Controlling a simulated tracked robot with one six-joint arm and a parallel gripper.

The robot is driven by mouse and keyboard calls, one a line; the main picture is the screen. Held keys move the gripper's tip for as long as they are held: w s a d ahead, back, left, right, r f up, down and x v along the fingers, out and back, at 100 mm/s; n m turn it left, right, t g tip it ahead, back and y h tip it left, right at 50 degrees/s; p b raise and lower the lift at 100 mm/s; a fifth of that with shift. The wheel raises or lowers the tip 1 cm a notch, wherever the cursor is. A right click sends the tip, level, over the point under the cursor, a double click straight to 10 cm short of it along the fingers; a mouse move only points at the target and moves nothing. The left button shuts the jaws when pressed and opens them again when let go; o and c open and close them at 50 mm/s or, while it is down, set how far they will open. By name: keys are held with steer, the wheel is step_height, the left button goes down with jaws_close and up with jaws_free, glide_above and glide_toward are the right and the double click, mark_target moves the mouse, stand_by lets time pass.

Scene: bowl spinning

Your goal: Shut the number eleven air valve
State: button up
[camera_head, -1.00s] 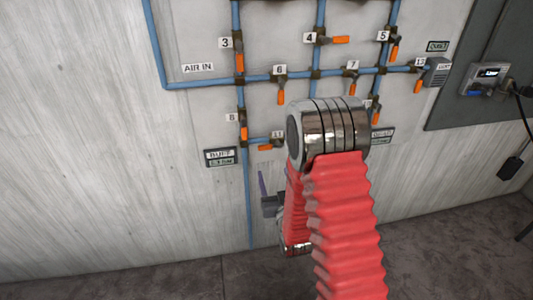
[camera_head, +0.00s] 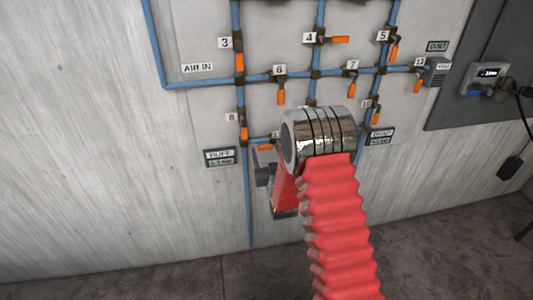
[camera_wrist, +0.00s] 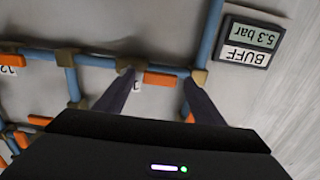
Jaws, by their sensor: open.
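The number eleven valve has an orange handle that lies level along a short horizontal blue pipe; it shows in the head view (camera_head: 265,147), just left of my arm, and in the wrist view (camera_wrist: 160,79). Its number label is partly hidden in both views. My gripper (camera_wrist: 158,80) is open, with one dark finger on each side of the handle in the wrist view. I cannot tell whether either finger touches it. In the head view my gripper (camera_head: 262,172) is small, just below the valve, and partly hidden by my arm.
The BUFF display (camera_wrist: 249,42) reads 5.3 bar, close beside the valve. The number eight valve handle (camera_head: 244,134) hangs just above and left. Valve six (camera_head: 281,96) and other orange valves sit higher on the blue pipes. The wall left of the pipes is bare.

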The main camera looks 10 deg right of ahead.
steer(key=shift+w, duration=0.25)
steer(key=shift+c, duration=0.7)
steer(key=c, duration=1.4)
